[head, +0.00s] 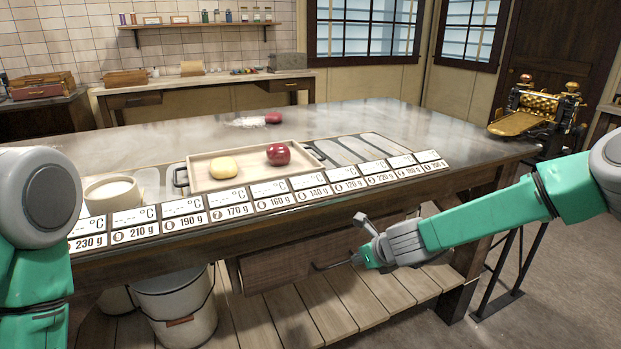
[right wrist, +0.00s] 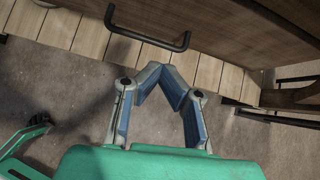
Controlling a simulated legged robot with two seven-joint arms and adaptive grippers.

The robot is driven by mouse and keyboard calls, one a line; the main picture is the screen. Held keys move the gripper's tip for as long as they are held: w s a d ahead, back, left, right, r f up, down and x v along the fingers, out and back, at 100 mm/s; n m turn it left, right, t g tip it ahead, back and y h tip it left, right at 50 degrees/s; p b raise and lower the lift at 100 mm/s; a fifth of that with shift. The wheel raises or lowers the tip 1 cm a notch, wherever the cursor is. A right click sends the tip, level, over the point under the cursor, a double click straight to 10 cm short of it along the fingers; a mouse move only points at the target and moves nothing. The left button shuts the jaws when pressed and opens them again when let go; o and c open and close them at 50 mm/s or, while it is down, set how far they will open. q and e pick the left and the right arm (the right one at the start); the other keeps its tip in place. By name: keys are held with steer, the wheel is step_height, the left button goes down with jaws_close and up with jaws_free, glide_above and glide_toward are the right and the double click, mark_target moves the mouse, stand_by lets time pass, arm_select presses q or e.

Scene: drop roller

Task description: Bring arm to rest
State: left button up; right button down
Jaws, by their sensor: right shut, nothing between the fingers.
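My right arm reaches in from the right in the head view. Its gripper (head: 362,242) is in front of the table's drawer, below the tabletop edge. In the right wrist view the gripper (right wrist: 161,72) has its fingertips together with nothing between them. A dark drawer handle (right wrist: 148,40) lies beyond the fingertips, apart from them in that view. My left arm shows only as its upper links at the left edge of the head view; its gripper is out of frame.
A tray (head: 200,184) with a yellow lump (head: 223,167) and a red ball (head: 278,154) stands on the table (head: 370,118). Number cards (head: 230,201) line its front edge. A bucket (head: 180,312) stands below. A gold-and-black machine (head: 530,115) stands at right.

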steer(key=s+a+f+n+g, duration=0.1)
steer(key=s+f+n+g, duration=0.1)
steer(key=s+f+n, duration=0.65)
steer(key=s+f+n+g, duration=0.1)
steer(key=s+f+n, duration=0.4)
steer(key=s, duration=0.7)
steer(key=s+d+n+g+h, duration=0.1)
steer(key=s+d+n+g, duration=0.1)
steer(key=s+d+n, duration=0.3)
steer(key=s+d+n+g+h, duration=0.2)
steer(key=s+d+n, duration=0.4)
steer(key=s+n, duration=0.7)
steer(key=s, duration=0.6)
steer(key=shift+s, duration=0.3)
